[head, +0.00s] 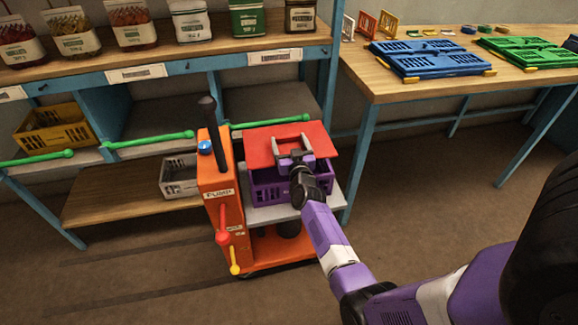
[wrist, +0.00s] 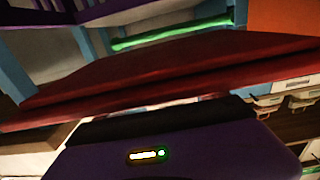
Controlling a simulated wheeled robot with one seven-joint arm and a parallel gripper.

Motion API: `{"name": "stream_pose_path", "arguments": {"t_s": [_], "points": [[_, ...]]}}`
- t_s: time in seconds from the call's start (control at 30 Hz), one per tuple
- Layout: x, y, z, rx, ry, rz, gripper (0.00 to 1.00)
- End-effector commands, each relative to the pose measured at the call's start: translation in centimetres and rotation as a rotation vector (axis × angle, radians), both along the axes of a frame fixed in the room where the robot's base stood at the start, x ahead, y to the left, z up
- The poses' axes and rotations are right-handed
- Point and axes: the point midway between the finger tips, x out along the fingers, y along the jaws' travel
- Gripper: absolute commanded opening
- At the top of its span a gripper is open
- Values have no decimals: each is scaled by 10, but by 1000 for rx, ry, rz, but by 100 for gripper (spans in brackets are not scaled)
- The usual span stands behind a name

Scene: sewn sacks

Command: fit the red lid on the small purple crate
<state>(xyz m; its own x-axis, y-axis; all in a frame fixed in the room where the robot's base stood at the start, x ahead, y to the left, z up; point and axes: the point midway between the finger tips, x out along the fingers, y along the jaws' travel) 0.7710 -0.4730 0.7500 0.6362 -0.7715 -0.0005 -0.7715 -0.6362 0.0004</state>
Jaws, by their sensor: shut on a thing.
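The red lid (head: 262,146), a flat panel with a pale handle, shows in the head view. My gripper (head: 296,156) is shut on it near the handle. The small purple crate (head: 268,193) stands on the grey platform of an orange cart. The lid appears over the back part of the crate, and the crate's front opening shows below the lid's near edge. I cannot tell whether lid and crate touch. In the wrist view the lid (wrist: 180,70) spans the picture as a slanted dark red slab. My wrist hides part of the crate's right side.
The orange pump cart (head: 213,180) has a dark upright handle beside the crate. A grey crate (head: 178,178) and a yellow crate (head: 52,130) sit on shelves at left. Blue (head: 432,57) and green panels lie on the right table. Floor in front is clear.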

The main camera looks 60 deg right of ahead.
Motion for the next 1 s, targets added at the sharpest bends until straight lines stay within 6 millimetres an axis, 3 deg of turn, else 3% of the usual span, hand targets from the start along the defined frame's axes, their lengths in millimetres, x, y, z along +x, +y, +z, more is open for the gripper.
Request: {"name": "stream_pose_path", "arguments": {"t_s": [0.03, 0.37, 0.6, 1.0], "points": [[0, -1, -14, -1, 0, -1, 34], [0, -1, -34, -2, -1, -1, 34], [0, -1, -69, -2, -1, -2, 34], [0, 0, -73, -1, -2, 0, 34]]}}
